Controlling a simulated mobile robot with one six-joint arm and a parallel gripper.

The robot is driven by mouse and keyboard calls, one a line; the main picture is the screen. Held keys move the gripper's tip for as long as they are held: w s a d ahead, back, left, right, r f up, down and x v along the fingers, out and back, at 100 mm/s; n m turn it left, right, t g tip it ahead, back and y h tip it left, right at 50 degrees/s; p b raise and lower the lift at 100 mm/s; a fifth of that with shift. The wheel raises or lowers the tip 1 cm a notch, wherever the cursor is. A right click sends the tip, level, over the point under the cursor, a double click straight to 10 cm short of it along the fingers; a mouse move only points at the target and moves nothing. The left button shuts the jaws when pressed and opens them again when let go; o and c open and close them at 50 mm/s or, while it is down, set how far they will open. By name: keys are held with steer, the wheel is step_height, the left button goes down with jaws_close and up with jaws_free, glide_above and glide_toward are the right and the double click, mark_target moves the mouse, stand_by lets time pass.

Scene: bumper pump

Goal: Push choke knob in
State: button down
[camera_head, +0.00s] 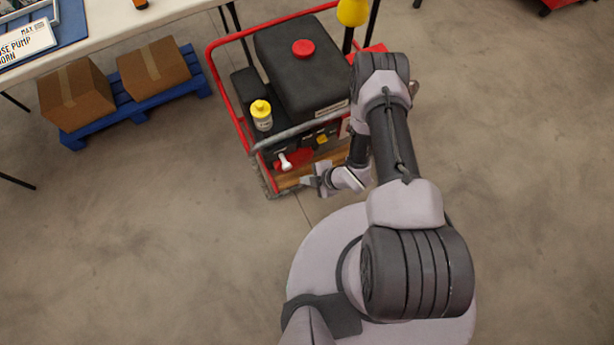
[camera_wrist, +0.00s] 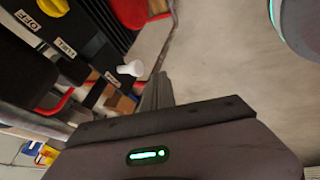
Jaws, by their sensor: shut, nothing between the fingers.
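The pump's front panel shows a white knob (camera_head: 285,161) standing out at its lower left, by a red part; I take it as the choke knob. In the wrist view the white knob (camera_wrist: 130,68) sticks out of the panel near a small label too blurred to read. My gripper (camera_head: 314,181) is low in front of the pump, right of and below the knob. In the wrist view my gripper's fingers (camera_wrist: 158,92) are shut and empty. They are close to the white knob but look apart from it; the exact depth gap is unclear.
A red tube frame (camera_head: 213,75) surrounds the black engine (camera_head: 305,70). A yellow switch (camera_wrist: 52,6) by an OFF label and a dark lever by a FUEL label share the panel. Open floor lies to the right.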

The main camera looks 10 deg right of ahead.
mark_target(286, 165)
steer(key=w+a+f+b, duration=0.4)
steer(key=w, duration=0.2)
steer(key=shift+f, duration=0.35)
